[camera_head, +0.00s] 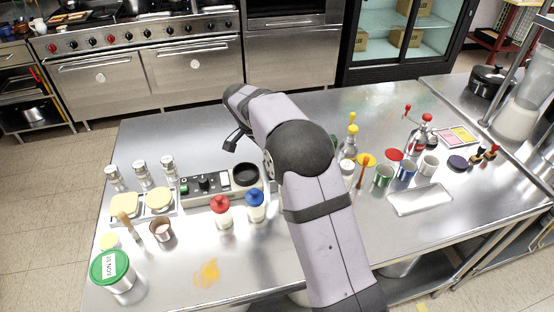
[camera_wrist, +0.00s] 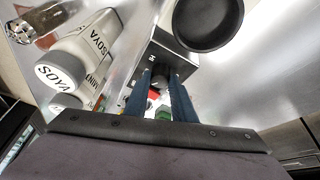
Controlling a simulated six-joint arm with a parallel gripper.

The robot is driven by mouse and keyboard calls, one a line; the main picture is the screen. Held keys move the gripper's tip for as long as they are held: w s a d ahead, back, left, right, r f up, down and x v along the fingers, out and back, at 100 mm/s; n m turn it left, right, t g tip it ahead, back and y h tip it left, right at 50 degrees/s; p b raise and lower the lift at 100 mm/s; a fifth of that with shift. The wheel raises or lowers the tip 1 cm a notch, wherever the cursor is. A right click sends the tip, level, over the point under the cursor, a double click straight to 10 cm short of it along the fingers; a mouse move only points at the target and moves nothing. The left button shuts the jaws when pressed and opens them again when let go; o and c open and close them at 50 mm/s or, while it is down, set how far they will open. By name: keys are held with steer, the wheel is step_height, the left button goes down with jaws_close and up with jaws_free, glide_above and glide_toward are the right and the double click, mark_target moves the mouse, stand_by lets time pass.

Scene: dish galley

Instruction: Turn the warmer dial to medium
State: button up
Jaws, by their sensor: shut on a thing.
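In the wrist view, the two blue-grey fingers of my gripper (camera_wrist: 163,92) reach to a dark knob, which looks like the warmer dial (camera_wrist: 162,76). They are closed on its sides. The dial sits at a box-like dark housing (camera_wrist: 172,53). Small red and green patches show between the fingers; I cannot read the dial's setting. In the head view, a long control panel (camera_head: 205,185) with dark knobs stands left of my arm, beside a black round pan (camera_head: 246,173). The pan also shows in the wrist view (camera_wrist: 208,22). My fingertips cannot be made out in the head view.
Red-capped (camera_head: 221,210) and blue-capped (camera_head: 255,205) bottles stand close in front of the panel. A pale bottle marked SOYA (camera_wrist: 85,55) is near my gripper. Shakers (camera_head: 142,173) stand left, cups and a tray (camera_head: 420,199) right. The back left worktop is clear.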

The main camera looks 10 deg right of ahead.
steer(key=shift+m+g+p, duration=0.5)
steer(key=shift+m+p, duration=0.05)
steer(key=shift+m, duration=0.75)
steer(key=o, duration=1)
steer(key=shift+w, duration=0.1)
steer(key=b+v, duration=0.1)
steer(key=v, duration=0.6)
steer(key=shift+a+r, duration=0.1)
steer(key=shift+a, duration=0.05)
